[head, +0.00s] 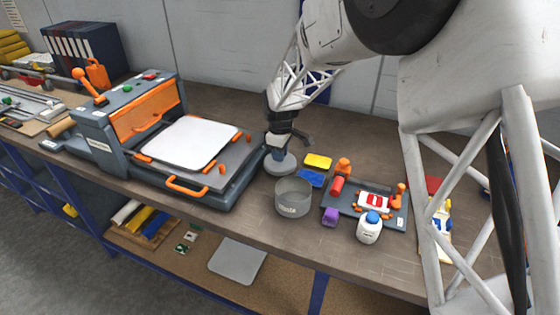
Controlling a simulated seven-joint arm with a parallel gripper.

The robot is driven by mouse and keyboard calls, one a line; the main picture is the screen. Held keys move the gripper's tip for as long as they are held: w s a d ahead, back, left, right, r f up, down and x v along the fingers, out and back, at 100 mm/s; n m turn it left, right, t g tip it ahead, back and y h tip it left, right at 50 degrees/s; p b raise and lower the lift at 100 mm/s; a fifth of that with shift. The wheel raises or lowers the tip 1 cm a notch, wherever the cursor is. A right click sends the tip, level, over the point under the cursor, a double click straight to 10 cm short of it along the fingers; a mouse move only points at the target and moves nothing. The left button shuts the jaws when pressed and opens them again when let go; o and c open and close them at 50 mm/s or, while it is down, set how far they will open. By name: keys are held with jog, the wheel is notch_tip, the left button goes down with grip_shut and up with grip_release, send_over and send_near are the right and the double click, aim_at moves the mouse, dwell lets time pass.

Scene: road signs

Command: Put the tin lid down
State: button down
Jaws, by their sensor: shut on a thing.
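The tin lid (280,165) is a round grey disc, seen just behind and slightly left of the open grey tin (293,202). My gripper (279,149) points down and is shut on the lid from above, at its middle. The fingertips are small, and the exact hold is hard to make out. The lid is at or close to the bench top; I cannot tell whether it touches.
A press with an orange front (147,105) and a white plate (192,143) stands left. Yellow (318,160) and blue (312,178) blocks lie right of the lid. A fixture (340,205), a purple block (330,217) and a white bottle (368,232) are further right.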

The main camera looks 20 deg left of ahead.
jog(key=shift+f, duration=1.6)
jog(key=shift+f, duration=0.1)
jog(key=c, duration=1)
grip_release()
notch_tip(320, 180, up, 12)
jog(key=shift+r, duration=0.1)
jog(key=shift+d+r, duration=0.1)
